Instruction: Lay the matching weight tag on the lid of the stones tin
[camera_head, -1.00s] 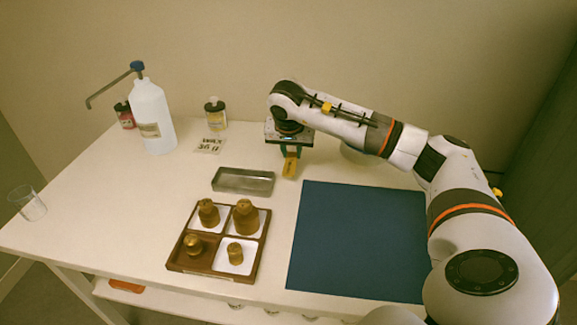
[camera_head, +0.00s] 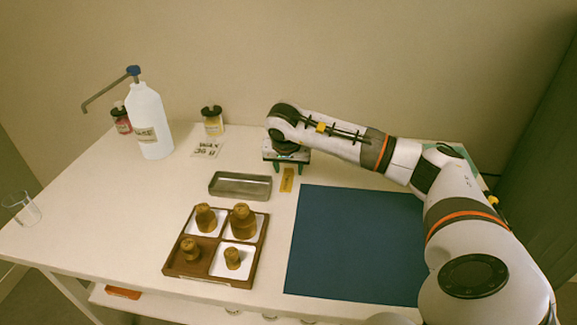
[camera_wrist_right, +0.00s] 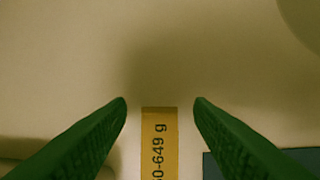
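A yellow weight tag (camera_head: 287,179) lies on the white table, between the metal tray and the blue mat. My right gripper (camera_head: 285,168) is open just behind the tag in the head view. In the wrist view its two green fingers (camera_wrist_right: 160,104) stand apart on either side of the tag, not touching it. I cannot pick out a lidded stones tin. My left gripper is not in view.
An open metal tray (camera_head: 241,195) and a wooden tray (camera_head: 213,274) holding several brass weights stand left of the blue mat (camera_head: 350,245).

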